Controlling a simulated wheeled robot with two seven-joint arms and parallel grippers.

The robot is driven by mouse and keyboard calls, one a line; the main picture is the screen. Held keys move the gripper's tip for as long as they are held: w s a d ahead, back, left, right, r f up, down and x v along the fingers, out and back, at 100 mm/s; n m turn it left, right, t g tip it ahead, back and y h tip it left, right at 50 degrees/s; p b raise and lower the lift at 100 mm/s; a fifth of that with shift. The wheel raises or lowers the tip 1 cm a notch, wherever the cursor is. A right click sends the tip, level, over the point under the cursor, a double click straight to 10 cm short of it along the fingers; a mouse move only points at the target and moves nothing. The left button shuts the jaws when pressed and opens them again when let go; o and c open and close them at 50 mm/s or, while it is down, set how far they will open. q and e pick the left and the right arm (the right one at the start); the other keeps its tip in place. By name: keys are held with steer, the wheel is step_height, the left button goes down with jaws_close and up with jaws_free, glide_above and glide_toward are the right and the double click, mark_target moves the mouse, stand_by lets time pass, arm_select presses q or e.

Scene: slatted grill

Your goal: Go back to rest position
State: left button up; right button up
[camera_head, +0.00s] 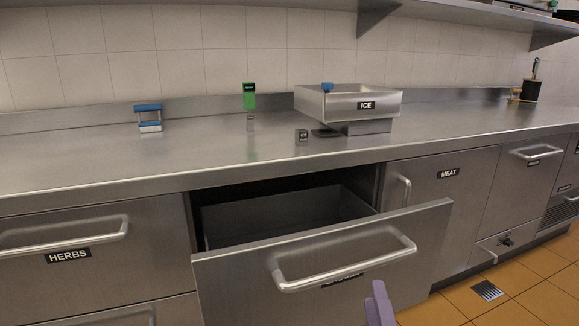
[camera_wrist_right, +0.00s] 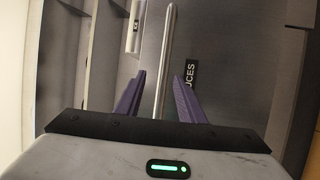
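My right gripper (camera_head: 379,305) shows as purple fingers at the bottom of the head view, in front of the pulled-out drawer (camera_head: 230,283). In the right wrist view its two purple fingers (camera_wrist_right: 157,95) are spread apart, with the drawer's bar handle (camera_wrist_right: 167,60) running between them. I cannot tell from these views how far the handle lies beyond the fingertips. The handle also shows in the head view (camera_head: 345,270). The drawer's label ends in "UCES" in the wrist view. My left gripper is not in view.
The steel counter (camera_head: 220,165) carries a box marked ICE (camera_head: 340,102), a green item (camera_head: 249,95), a small dark cube (camera_head: 301,135) and a blue-topped holder (camera_head: 148,117). The HERBS drawer (camera_head: 30,270) is shut at left. The MEAT door (camera_head: 430,200) is shut.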

steer(key=s+d+f+m+g+y, duration=0.1)
steer(key=s+f+m+g, duration=0.3)
steer(key=s+f+m, duration=0.45)
steer(key=s+d+f+m+g+y, duration=0.1)
steer(key=s+f+m+g, duration=0.4)
steer(key=f, duration=0.6)
steer(key=s+a+f+g+y, duration=0.1)
steer(key=s+a+f+y, duration=0.2)
steer(key=s, duration=0.5)
arm_select(q)
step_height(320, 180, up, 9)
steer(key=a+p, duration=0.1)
steer(key=p, duration=1.3)
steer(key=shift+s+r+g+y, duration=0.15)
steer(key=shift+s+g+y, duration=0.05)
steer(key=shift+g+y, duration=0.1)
arm_select(e)
step_height(320, 180, up, 8)
steer(key=g+h, duration=0.1)
steer(key=shift+s+d+f+m, duration=0.25)
steer(key=shift+s+d+m, duration=0.2)
